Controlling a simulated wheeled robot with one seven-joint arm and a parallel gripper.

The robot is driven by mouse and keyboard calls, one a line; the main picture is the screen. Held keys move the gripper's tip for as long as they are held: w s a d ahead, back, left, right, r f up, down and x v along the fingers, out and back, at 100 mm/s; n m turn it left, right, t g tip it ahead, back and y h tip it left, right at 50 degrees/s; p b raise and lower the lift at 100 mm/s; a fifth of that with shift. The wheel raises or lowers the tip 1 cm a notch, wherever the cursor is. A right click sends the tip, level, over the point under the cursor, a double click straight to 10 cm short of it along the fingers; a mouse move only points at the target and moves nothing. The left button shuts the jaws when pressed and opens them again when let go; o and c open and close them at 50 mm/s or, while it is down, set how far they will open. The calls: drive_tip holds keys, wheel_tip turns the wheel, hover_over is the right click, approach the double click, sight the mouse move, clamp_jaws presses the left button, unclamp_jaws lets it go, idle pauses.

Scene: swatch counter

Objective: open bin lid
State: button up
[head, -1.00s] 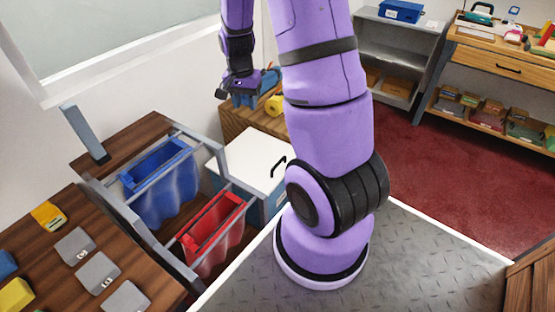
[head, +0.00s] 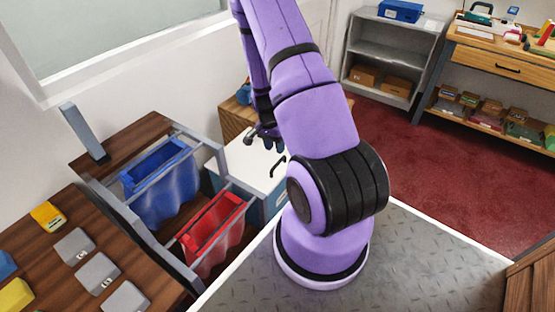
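The bin (head: 221,181) stands behind the blue and red bags, left of my arm. Its white lid (head: 237,164) lies flat and looks closed. A black handle (head: 278,167) stands on the lid near its right edge. My gripper (head: 262,143) hangs over the far part of the lid, behind and a little left of the handle. It seems apart from the handle. Its fingers are small, dark and partly overlapped by my arm, so their opening is unclear. My arm hides the lid's far right corner.
A blue bag (head: 170,190) and a red bag (head: 213,235) hang in a grey frame (head: 130,222) in front of the bin. A wooden surface (head: 236,118) lies behind it. Grey shelves (head: 393,58) stand at the back, with open red carpet before them.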

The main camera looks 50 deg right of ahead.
sight(278, 162)
drive_tip(key=shift+s+f, duration=0.2)
drive_tip(key=shift+f, duration=0.8)
drive_tip(key=shift+s+f, duration=0.2)
drive_tip(key=shift+f, duration=0.85)
drive_tip(key=shift+s+f, duration=0.2)
drive_tip(key=shift+f, duration=0.8)
clamp_jaws()
